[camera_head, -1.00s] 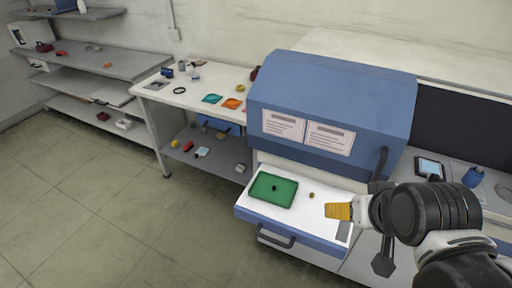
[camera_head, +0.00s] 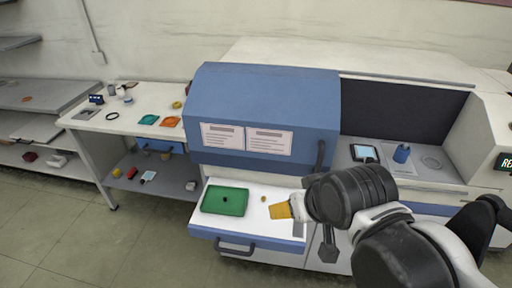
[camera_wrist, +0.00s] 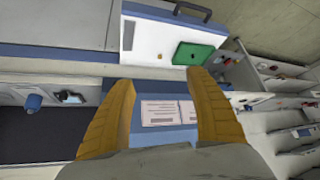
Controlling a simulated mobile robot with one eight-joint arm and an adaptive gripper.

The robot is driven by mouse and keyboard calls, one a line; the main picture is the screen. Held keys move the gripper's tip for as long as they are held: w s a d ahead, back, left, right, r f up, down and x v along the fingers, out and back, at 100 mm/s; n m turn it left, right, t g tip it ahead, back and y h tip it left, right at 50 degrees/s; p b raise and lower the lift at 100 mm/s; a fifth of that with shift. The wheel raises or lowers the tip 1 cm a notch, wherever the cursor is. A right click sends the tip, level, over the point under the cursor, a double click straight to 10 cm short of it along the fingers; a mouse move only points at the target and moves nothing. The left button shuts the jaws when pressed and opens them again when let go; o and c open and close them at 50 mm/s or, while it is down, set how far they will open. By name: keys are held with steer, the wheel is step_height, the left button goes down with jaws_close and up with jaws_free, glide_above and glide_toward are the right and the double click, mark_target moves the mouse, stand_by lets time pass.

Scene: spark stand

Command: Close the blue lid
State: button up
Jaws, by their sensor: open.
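The blue lid (camera_head: 265,100) is a large rounded hood on the left part of the white machine, with two printed sheets on its front and a dark handle (camera_head: 321,155) at its right edge. I cannot tell how far it is raised. The lid's front and sheets also show in the wrist view (camera_wrist: 160,112), between my fingers. My gripper (camera_head: 281,211), with yellow-orange fingers, is in front of and below the lid, over the tray's right part, apart from the handle. In the wrist view my gripper (camera_wrist: 162,78) is open and empty.
Below the lid, a white drawer (camera_head: 262,224) with a blue front sticks out, holding a green tray (camera_head: 225,201) and a small brown piece (camera_head: 264,199). A table (camera_head: 140,121) with small items stands left. A tablet (camera_head: 364,153) and blue holder (camera_head: 402,153) are right. Floor is free at front left.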

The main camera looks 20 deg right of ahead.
steer(key=c, duration=1.1)
steer(key=shift+w+r, duration=0.15)
steer(key=shift+w, duration=0.15)
jaws_close()
steer(key=w+a+r+n+t+h+p, duration=0.1)
steer(key=w+a+r+n+t+h, duration=0.2)
steer(key=w, duration=0.9)
steer(key=w+a+r+n+t+h+p, duration=0.1)
steer(key=w+a+r+n, duration=0.3)
steer(key=w, duration=0.8)
steer(key=w+a+f+n+t+y, duration=0.1)
steer(key=w+a+f+n+t, duration=0.15)
steer(key=a, duration=0.55)
steer(key=w+a+f+n+t+p, duration=0.1)
steer(key=w+a+f+n+t, duration=0.2)
steer(key=a, duration=0.4)
steer(key=w+a+f+n+t+y, duration=0.1)
steer(key=w+a+f+n, duration=0.1)
steer(key=w+a+n, duration=0.45)
steer(key=w+d+m+b, duration=0.2)
steer(key=w+d+b, duration=0.1)
steer(key=w, duration=0.3)
steer(key=shift+w+b, duration=0.3)
steer(key=shift+b, duration=0.1)
